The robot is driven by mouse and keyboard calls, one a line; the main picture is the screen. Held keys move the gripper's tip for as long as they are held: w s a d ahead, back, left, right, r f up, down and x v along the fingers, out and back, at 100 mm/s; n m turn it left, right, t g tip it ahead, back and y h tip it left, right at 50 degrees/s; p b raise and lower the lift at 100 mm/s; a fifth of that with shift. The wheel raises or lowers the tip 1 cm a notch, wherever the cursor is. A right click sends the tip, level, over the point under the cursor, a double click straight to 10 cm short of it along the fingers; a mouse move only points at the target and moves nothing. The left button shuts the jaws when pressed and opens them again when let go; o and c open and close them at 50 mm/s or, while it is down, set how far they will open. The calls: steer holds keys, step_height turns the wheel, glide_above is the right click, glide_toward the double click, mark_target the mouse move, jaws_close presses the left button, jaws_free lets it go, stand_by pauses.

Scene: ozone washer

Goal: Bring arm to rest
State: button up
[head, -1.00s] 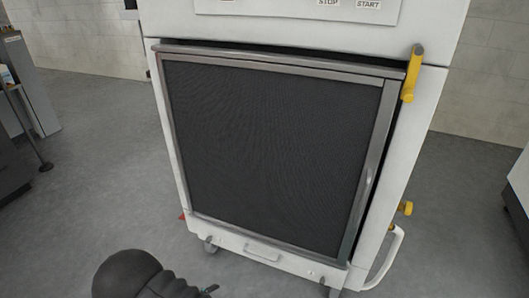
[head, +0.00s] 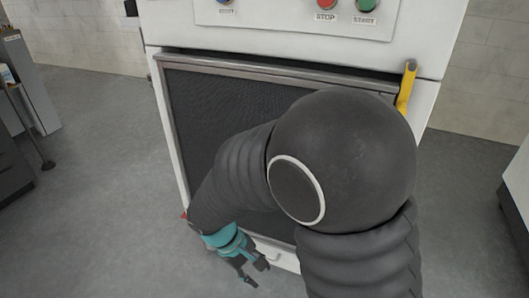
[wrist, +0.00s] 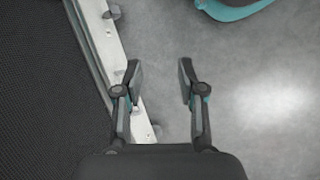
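My gripper (head: 253,276) hangs low in front of the machine's bottom edge in the head view, at the end of my dark folded arm. In the wrist view my gripper (wrist: 160,80) is open, its two fingers apart with only floor and a bit of the machine's white edge between them. It holds nothing. My arm hides much of the dark mesh front of the white washer (head: 215,105) and its lower right part.
A yellow handle (head: 407,85) is at the washer's upper right. A red stop button (head: 327,4) and a green start button (head: 367,4) are on its panel. Grey cabinets (head: 38,95) stand at the left, a white unit (head: 519,190) at the right. Floor (head: 100,180) on the left is clear.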

steer(key=s+d+r+m+t+y+p, duration=0.1)
steer(key=s+d+r+m+t+p, duration=0.1)
steer(key=d+r, duration=0.4)
steer(key=s+d+r+m+t+y+p, duration=0.2)
steer(key=d+r+m, duration=0.2)
steer(key=r, duration=0.8)
steer(key=s+d+r+m+t+y+p, duration=0.2)
steer(key=s+d+r+m, duration=0.1)
steer(key=d+r, duration=0.4)
step_height(320, 180, up, 2)
steer(key=shift+d+r+m, duration=0.1)
steer(key=shift+d+m, duration=0.3)
steer(key=c, duration=0.3)
steer(key=shift+a, duration=0.15)
